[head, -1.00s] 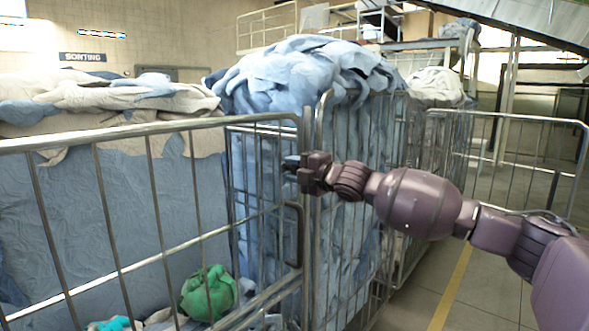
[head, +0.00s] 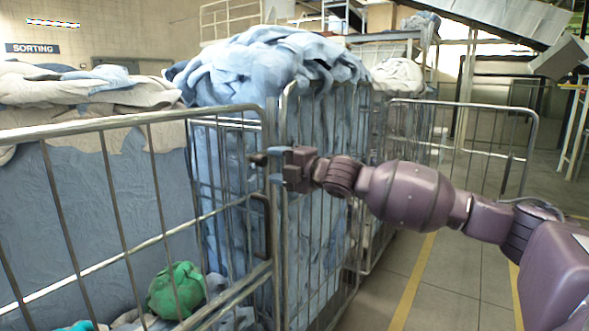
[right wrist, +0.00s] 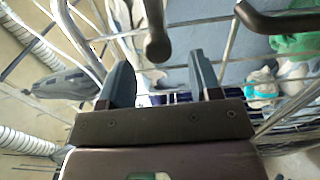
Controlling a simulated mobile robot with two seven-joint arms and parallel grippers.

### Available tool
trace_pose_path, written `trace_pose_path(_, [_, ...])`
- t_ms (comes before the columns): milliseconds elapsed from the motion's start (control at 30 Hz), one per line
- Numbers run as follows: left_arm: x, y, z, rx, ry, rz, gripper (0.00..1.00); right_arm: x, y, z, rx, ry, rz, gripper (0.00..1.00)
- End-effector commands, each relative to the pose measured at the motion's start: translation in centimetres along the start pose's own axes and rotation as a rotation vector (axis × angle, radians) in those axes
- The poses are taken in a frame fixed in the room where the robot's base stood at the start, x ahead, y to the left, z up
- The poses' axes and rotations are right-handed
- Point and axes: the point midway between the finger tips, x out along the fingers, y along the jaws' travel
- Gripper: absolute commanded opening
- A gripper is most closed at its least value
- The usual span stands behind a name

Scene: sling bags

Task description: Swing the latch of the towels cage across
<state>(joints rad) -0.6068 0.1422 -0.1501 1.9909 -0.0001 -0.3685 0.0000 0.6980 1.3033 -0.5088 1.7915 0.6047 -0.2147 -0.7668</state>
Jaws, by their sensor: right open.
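My right gripper (head: 275,167) is open and empty, in front of the upright posts where two wire cages meet. In the right wrist view its fingers (right wrist: 160,78) are apart. A dark rod with a rounded end, seemingly the latch (right wrist: 156,42), points down between the fingertips without being gripped. Its brownish end (head: 258,160) shows just left of the fingers in the head view. The near-left cage (head: 120,122) holds cloth and a green bundle (head: 176,290). The cage behind my gripper (head: 330,200) is piled with blue cloth. I cannot tell which is the towels cage. My left gripper is not in view.
A dark bent handle (head: 264,225) sits on the cage below my gripper, also in the right wrist view (right wrist: 275,20). Another wire cage (head: 470,105) stands to the right. The tiled floor (head: 390,285) at the lower right is open, with yellow lines.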

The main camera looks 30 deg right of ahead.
Motion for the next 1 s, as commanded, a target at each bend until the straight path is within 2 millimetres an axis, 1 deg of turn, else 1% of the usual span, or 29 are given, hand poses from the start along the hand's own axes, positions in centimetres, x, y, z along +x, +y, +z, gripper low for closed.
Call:
trace_pose_path(33, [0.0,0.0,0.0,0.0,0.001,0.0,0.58,-0.8,-0.2,0.1,-0.001,-0.002,-0.002,0.58])
trace_pose_path(200, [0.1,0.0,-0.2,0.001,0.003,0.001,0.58,-2.8,-0.1,0.1,-0.001,-0.001,-0.003,0.58])
trace_pose_path(400, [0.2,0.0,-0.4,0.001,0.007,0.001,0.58,-4.4,-0.1,0.1,0.0,-0.002,-0.001,0.58])
trace_pose_path(633, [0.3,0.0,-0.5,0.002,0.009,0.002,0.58,-5.1,0.0,0.0,0.0,0.0,0.0,0.58])
trace_pose_path(1000, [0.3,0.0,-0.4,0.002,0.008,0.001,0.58,-5.1,0.0,0.0,0.0,0.0,0.0,0.58])
